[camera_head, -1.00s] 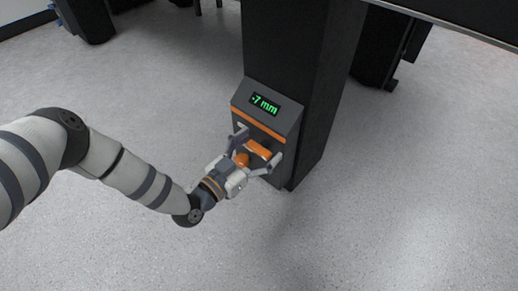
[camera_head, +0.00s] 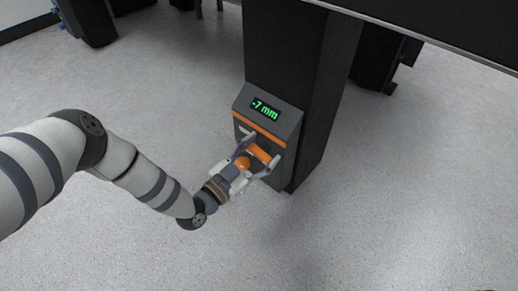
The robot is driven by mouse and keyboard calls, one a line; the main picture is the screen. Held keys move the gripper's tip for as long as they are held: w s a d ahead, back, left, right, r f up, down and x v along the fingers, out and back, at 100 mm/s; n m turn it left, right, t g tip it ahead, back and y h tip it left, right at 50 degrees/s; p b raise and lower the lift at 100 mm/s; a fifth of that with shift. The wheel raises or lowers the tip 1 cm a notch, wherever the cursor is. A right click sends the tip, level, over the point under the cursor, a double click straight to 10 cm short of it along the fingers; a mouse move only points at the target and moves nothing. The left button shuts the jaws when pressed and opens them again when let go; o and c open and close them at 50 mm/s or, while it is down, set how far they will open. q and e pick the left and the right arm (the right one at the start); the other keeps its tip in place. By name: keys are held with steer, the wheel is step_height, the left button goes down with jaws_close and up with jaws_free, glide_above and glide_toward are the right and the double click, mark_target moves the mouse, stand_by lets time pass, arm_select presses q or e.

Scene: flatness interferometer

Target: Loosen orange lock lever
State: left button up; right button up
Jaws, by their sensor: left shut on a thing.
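The orange lock lever (camera_head: 261,153) is on the front of a grey control box (camera_head: 284,126) fixed to a black column. The box's display (camera_head: 265,108) reads -7 mm in green, above an orange stripe. My left gripper (camera_head: 261,158) is at the box's front, its two fingers on either side of the lever and shut on it. A rounded orange part (camera_head: 243,163) shows between the finger bases. The fingers hide part of the lever and its mount. My right gripper is not in view.
The black column (camera_head: 317,95) rises behind the box under a dark tabletop (camera_head: 450,25). Other dark legs with feet stand at the back left and back right. The grey speckled floor (camera_head: 400,220) around the column is clear.

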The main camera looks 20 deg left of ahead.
arm_select(q)
steer(key=m+p, duration=0.1)
steer(key=m, duration=0.1)
steer(key=m+p, duration=0.1)
steer(key=shift+d+r+m, duration=0.15)
steer(key=shift+d+m, duration=0.05)
steer(key=shift+m, duration=0.2)
steer(key=m+p, duration=0.1)
steer(key=m, duration=0.2)
steer(key=shift+s+m, duration=0.1)
steer(key=shift+m, duration=0.2)
steer(key=m, duration=0.1)
steer(key=m+p, duration=0.1)
steer(key=m, duration=0.1)
steer(key=shift+d+f+m, duration=0.1)
steer(key=shift+f+m, duration=0.2)
steer(key=shift+f+m+p, duration=0.15)
steer(key=shift+m+p, duration=0.1)
steer(key=shift+m, duration=0.8)
steer(key=shift+f+m+p, duration=0.1)
steer(key=shift+m+p, duration=0.1)
steer(key=shift+m, duration=0.85)
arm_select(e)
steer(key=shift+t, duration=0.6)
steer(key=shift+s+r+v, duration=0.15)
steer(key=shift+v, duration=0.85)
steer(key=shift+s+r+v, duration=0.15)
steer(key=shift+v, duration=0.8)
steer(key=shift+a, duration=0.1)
